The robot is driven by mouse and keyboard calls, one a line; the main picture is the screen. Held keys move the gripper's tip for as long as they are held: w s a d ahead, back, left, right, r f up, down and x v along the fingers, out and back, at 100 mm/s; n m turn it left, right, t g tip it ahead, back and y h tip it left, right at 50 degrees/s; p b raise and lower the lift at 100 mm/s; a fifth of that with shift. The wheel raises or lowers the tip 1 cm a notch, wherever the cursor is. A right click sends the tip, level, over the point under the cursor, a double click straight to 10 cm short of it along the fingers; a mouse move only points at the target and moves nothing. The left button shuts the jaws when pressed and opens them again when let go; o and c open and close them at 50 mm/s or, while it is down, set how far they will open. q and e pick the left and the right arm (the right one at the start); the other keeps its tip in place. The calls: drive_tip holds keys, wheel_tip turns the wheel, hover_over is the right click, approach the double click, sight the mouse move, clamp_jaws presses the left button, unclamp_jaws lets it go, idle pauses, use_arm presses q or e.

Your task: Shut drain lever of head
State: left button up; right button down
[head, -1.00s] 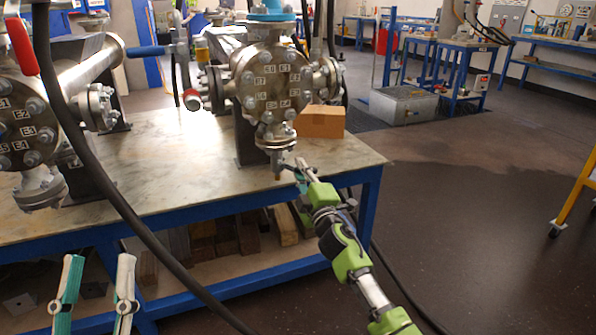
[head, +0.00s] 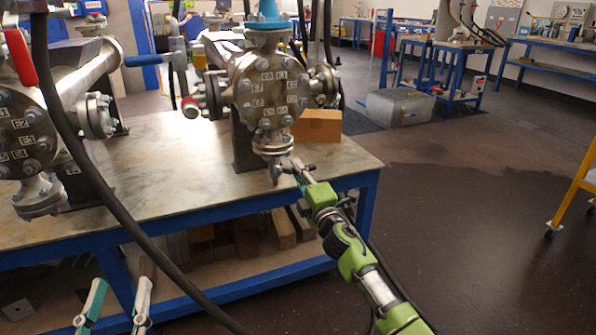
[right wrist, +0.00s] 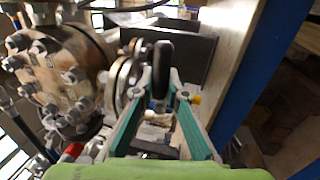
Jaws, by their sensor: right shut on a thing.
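The flanged head (head: 268,88) with labelled bolts stands on the bench in the head view, its drain outlet (head: 274,168) pointing down below the lower flange. My right gripper (head: 295,170) is just right of this outlet. In the right wrist view, its fingers (right wrist: 162,90) close on the black drain lever (right wrist: 162,62), which stands upright between the tips. The lever's far end and valve body are mostly hidden there. The head's bolted face also shows at the left of the wrist view (right wrist: 60,85). My left gripper (head: 115,292) is low at the left, fingers apart and empty.
A second flanged vessel (head: 28,135) with a red handle (head: 19,57) stands at the left. A thick black hose (head: 95,180) hangs across the front. A cardboard box (head: 318,125) sits behind the head on the bench (head: 180,160).

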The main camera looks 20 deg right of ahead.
drive_tip(key=c, duration=2)
unclamp_jaws()
drive_tip(key=s, duration=0.4)
drive_tip(key=s+f, duration=0.1)
drive_tip(key=s, duration=0.3)
drive_tip(key=s+f, duration=0.1)
drive_tip(key=s, duration=0.2)
drive_tip(key=shift+s+d+f, duration=0.15)
drive_tip(key=shift+s+d, duration=0.05)
drive_tip(key=shift+s, duration=0.2)
drive_tip(key=shift+a, duration=0.1)
